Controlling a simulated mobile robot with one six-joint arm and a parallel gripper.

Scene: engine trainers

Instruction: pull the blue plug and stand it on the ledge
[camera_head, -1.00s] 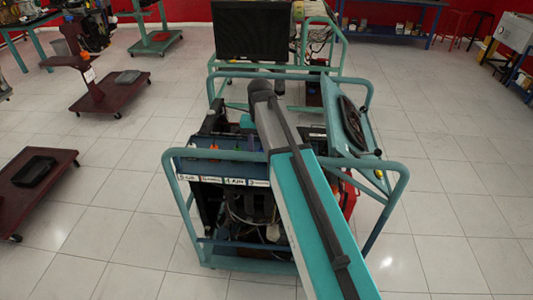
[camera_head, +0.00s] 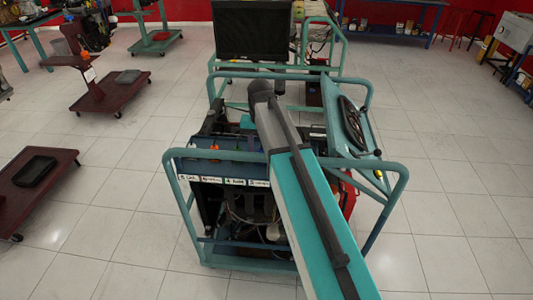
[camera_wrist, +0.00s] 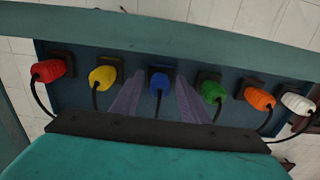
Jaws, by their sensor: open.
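The blue plug (camera_wrist: 159,82) sits in a dark square socket in the middle of a row on a blue panel (camera_wrist: 225,78) in the wrist view. A dark cable hangs from it. My gripper (camera_wrist: 158,80) is open, with one finger on each side of the blue plug. The fingers look apart from the plug, though contact is hard to judge. I cannot tell which surface is the ledge.
A yellow plug (camera_wrist: 103,77) and a green plug (camera_wrist: 212,92) flank the fingers closely. Red (camera_wrist: 48,70), orange (camera_wrist: 261,99) and white (camera_wrist: 297,103) plugs stand farther out. A teal rail (camera_wrist: 180,33) runs above the row. Tiled floor surrounds the trainer.

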